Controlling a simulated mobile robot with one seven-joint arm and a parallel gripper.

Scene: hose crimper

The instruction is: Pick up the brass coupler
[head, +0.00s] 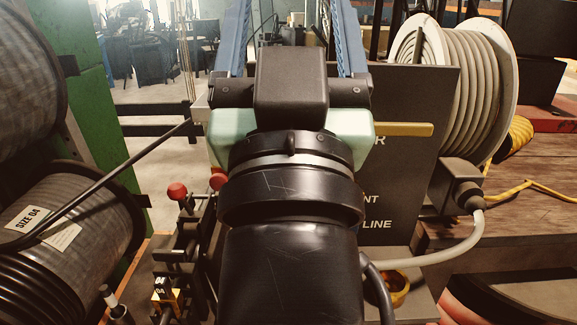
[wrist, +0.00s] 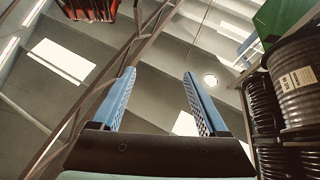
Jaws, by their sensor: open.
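I cannot clearly identify the brass coupler in either view. A small brass-coloured piece (head: 168,299) with a black "04" tag sits low at the left of the head view, but I cannot tell what it is. A yellow ring-like thing (head: 400,289) shows partly behind my arm at lower right. My gripper (head: 293,25) points up and away, with its two blue fingers wide apart and running past the top of the head view. In the wrist view, my gripper (wrist: 159,74) is open with nothing between the fingers. My arm hides the middle of the bench.
Black hose reels (head: 65,225) stand on a green rack (head: 108,120) at left. Red-knobbed levers (head: 177,191) stand beside my arm. A dark lettered panel (head: 425,160) is behind it at right, with a hose reel (head: 470,85) and a wooden bench (head: 520,215) beyond.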

